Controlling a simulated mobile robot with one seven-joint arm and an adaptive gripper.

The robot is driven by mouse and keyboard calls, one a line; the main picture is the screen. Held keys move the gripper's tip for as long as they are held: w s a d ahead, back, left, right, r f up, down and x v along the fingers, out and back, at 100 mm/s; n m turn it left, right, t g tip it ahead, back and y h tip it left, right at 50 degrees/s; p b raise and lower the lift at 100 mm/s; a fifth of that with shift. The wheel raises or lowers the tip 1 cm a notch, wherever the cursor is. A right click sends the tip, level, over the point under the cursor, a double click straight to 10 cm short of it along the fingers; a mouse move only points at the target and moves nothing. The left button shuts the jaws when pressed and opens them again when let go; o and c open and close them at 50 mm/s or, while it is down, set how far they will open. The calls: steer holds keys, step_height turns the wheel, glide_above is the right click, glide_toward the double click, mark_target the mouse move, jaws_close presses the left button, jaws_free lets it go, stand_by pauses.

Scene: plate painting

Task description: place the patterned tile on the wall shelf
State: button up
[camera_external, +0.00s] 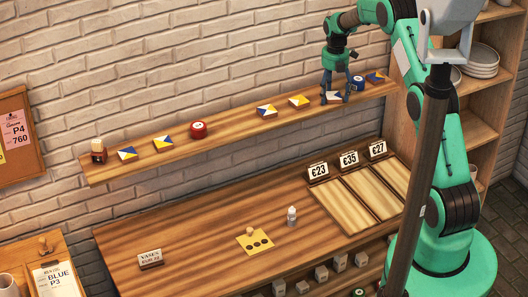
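My gripper (335,99) points down at the right part of the wall shelf (230,124). A pale and dark patterned tile (332,97) is at its fingertips, at the shelf top. The fingers are apart at about the tile's width, but I cannot tell whether they grip it. Other patterned tiles in blue, yellow and white lie on the shelf: two at the left (127,153) (163,142), two in the middle (266,111) (299,101), and one at the right end (375,77).
A red round pot (198,130), a dark blue pot (357,83) and a stamp-like jar (98,152) stand on the shelf. Below, the wooden counter (190,225) holds price cards (349,159), a small bottle (292,215) and a yellow card (256,240). Plates (481,62) stand at right.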

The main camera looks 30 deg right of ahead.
mark_target(333, 96)
steer(key=shift+r, duration=0.2)
step_height(333, 96, up, 12)
steer(key=b, duration=0.1)
steer(key=shift+b, duration=0.35)
stand_by(0.4)
stand_by(0.5)
steer(key=s+a+r+m+t, duration=0.1)
steer(key=s+a+r+m, duration=0.5)
steer(key=s+r, duration=0.55)
steer(key=s+a+r+m+t, duration=0.2)
steer(key=s+a+r+m, duration=0.4)
steer(key=s+r, duration=0.5)
steer(key=s+a+f+m+t, duration=0.1)
steer(key=s+m, duration=0.4)
steer(key=s, duration=0.5)
steer(key=s+a+f+m, duration=0.1)
steer(key=s+a+m, duration=0.2)
steer(key=s, duration=0.8)
steer(key=s+a+f+m+t, duration=0.1)
steer(key=s+m, duration=0.5)
steer(key=s, duration=0.5)
steer(key=shift+a+f+m+t, duration=0.3)
steer(key=shift+a+m, duration=0.1)
